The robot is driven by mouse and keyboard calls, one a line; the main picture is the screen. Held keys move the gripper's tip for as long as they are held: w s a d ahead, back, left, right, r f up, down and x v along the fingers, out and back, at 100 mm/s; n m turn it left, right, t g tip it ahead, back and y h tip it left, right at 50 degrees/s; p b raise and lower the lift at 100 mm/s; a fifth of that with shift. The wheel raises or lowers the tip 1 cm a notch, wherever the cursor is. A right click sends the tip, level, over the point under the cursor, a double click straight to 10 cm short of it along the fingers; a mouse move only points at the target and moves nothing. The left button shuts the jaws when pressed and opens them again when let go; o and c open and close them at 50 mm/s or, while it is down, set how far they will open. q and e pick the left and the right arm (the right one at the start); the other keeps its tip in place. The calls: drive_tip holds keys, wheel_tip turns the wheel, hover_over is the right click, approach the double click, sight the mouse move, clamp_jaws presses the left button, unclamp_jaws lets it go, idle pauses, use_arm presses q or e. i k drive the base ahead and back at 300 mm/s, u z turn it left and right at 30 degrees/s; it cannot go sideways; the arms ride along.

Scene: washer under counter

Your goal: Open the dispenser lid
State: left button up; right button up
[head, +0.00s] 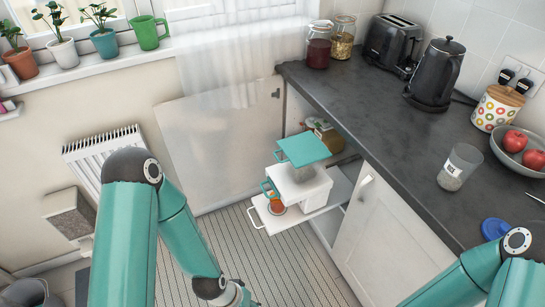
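A teal lid (303,149) lies as a flat plate over a boxy container, which I take as the dispenser, with a white body (297,185) and grey matter showing under the lid. I cannot tell whether the lid is latched or raised. The container stands on a white pulled-out shelf (258,220) below the counter. Neither arm touches the container.
An open white door (205,140) stands behind the shelf, and a closed cabinet door (385,245) is at its right. On the dark counter (395,140) are a labelled cup (458,168), a blue disc (495,229), a kettle (437,75) and a toaster (394,45). A radiator (95,155) is at left.

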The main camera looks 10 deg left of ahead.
sight(302, 149)
drive_tip(key=u, duration=0.55)
drive_tip(key=i, duration=0.5)
drive_tip(key=z, duration=0.3)
drive_tip(key=k, duration=1.25)
drive_tip(key=u, duration=0.35)
drive_tip(key=i, duration=1)
